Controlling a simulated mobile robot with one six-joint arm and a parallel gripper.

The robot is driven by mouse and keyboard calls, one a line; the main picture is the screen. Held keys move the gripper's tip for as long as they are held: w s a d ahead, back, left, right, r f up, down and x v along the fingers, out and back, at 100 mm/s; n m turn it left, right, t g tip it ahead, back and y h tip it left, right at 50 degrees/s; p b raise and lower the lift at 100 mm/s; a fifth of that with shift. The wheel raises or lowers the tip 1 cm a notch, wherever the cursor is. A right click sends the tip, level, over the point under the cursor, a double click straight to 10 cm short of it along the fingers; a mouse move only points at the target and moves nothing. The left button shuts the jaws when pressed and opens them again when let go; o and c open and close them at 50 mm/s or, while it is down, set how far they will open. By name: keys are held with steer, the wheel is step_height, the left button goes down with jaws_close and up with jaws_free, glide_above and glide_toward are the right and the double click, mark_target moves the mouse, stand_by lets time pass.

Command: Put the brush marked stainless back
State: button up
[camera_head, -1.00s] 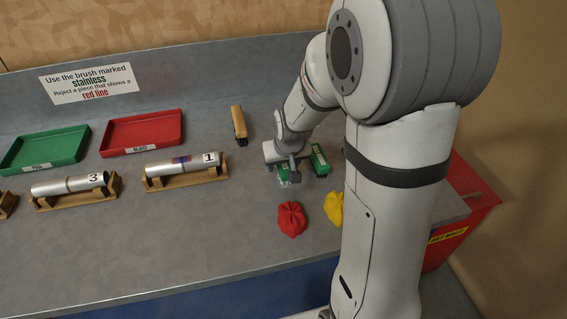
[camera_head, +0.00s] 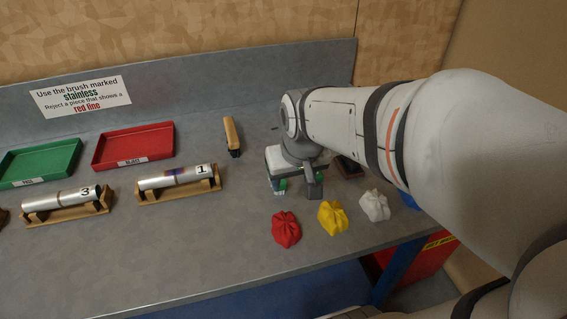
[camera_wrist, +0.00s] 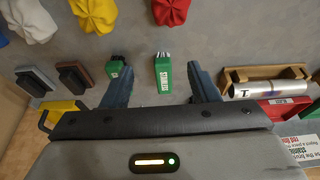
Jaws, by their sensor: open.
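The green brush marked stainless (camera_wrist: 163,76) lies on the grey bench, with its bristle end toward the cloths. In the wrist view it is between the two fingers of my open gripper (camera_wrist: 160,84), with visible gaps on both sides. A second small green item (camera_wrist: 116,69) is close to the left finger, partly hidden by it; its label is too small to read. In the head view my gripper (camera_head: 293,170) is low over the bench and hides most of both green items.
Red (camera_head: 286,230), yellow (camera_head: 332,217) and white (camera_head: 374,205) cloths lie in front. Cradles hold metal tubes marked 1 (camera_head: 172,179) and 3 (camera_head: 66,198). Green (camera_head: 40,160) and red (camera_head: 133,145) trays are behind. A wooden-handled brush (camera_head: 232,134) and dark blocks (camera_wrist: 74,76) flank my gripper.

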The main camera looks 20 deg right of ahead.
steer(key=s+g, duration=0.1)
steer(key=s, duration=0.6)
steer(key=shift+s+f, duration=0.25)
